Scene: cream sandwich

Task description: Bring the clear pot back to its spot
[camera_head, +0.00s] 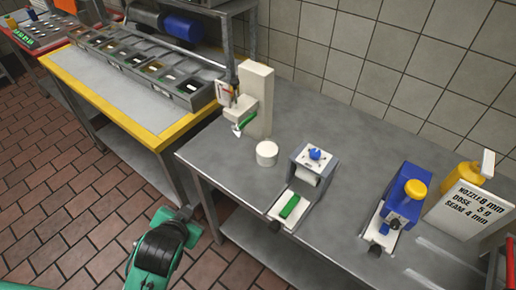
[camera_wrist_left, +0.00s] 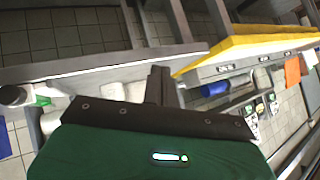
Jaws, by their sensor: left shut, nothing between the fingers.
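A small whitish round pot (camera_head: 266,153) stands upright on the grey steel table (camera_head: 345,150), just in front of a white dispenser post (camera_head: 258,100). It looks pale rather than see-through, so I cannot tell for sure that it is the clear pot. My left gripper (camera_head: 186,212) is in front of the table's left front edge, over the floor, apart from the pot. Its fingers are shut and empty; they also show in the left wrist view (camera_wrist_left: 159,86). My right gripper is not in view.
A grey press with a blue knob (camera_head: 315,155) and a green piece (camera_head: 289,207) stand right of the pot. A blue device with a yellow knob (camera_head: 405,195) is further right. A yellow-edged bench (camera_head: 130,110) with several bins adjoins at left.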

